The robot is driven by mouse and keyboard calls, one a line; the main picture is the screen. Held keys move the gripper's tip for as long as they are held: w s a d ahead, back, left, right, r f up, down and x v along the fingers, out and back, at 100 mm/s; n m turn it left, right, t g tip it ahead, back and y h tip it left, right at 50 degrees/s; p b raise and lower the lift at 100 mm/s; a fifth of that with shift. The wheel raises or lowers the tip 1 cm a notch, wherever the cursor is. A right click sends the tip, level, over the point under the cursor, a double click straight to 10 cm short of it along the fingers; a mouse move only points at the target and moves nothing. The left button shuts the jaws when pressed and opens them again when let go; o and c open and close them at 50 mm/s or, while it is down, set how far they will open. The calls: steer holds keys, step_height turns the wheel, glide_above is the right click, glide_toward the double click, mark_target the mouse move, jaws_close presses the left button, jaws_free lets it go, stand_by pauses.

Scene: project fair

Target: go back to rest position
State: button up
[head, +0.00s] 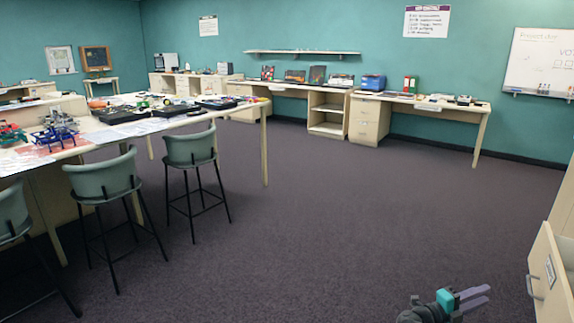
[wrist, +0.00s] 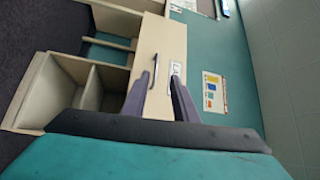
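My gripper (head: 482,296) is at the bottom right of the head view, over the carpet and left of a pale wooden drawer (head: 553,275) that stands out from its cabinet. In the wrist view its two purple-grey fingers (wrist: 163,82) are apart, with nothing held between them. Beyond them a pale drawer front with a dark handle (wrist: 152,72) shows sideways. I cannot tell the distance from the fingertips to that handle.
A long table (head: 140,128) with several models and kits stands at left, with teal stools (head: 190,148) before it. Desks (head: 450,109) line the back wall. The carpet (head: 330,210) in the middle is clear. An open shelf unit (wrist: 92,92) shows in the wrist view.

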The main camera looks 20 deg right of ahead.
steer(key=w+a+f+n+t+y+p, duration=0.3)
steer(key=w+a+n+t, duration=0.3)
steer(key=w+a, duration=0.5)
steer(key=w+a+f+n+t+y+p, duration=0.35)
steer(key=w+a+n+t, duration=0.2)
steer(key=w+a, duration=0.55)
steer(key=a+f+n+t+y+p, duration=0.1)
steer(key=a+f+n+y, duration=0.45)
steer(key=a, duration=0.65)
steer(key=a+f+n+y+p, duration=0.1)
steer(key=a+f+n+y, duration=0.4)
steer(key=a, duration=0.6)
steer(key=s+a+f+n+g+y+p, duration=0.2)
steer(key=s+a+f+n+g+y, duration=0.35)
steer(key=s+a+f, duration=0.8)
steer(key=s+n+g+h, duration=0.1)
steer(key=s+n+g, duration=0.2)
steer(key=s+g, duration=0.3)
steer(key=s+d+n+g+h, duration=0.1)
steer(key=s+n+g, duration=0.3)
steer(key=s, duration=1.2)
steer(key=shift+s+d+g+h, duration=0.2)
steer(key=shift+s+g+h, duration=0.25)
steer(key=shift+g, duration=0.45)
